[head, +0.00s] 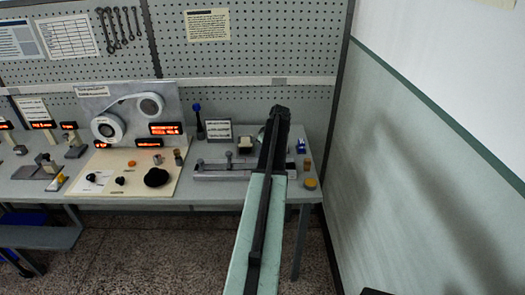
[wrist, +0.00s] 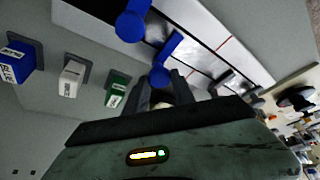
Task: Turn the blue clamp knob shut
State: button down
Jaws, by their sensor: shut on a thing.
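The blue clamp knob (wrist: 160,74) shows in the wrist view just beyond my gripper's fingertips. A blue arm runs up from it beside a pale panel. My gripper (wrist: 164,88) has its two dark fingers close around the knob's lower part, and it is shut on it. The fingers and gripper body hide the rest of the knob. In the head view my gripper (head: 280,114) is over the right end of the bench, and my arm covers the place where it grips.
Another blue round-ended part (wrist: 131,25) is close by in the wrist view. Blue (wrist: 20,62), white (wrist: 72,77) and green (wrist: 117,92) labelled blocks stand to the left. A grey rail fixture (head: 220,171) lies on the bench (head: 225,196). A wall (head: 430,150) rises at right.

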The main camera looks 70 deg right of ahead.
jog(key=shift+w+a, duration=0.1)
jog(key=c, duration=1.1)
grip_release()
jog(key=p+v, duration=0.7)
jog(key=shift+s+r, duration=0.2)
jog(key=shift+r, duration=0.15)
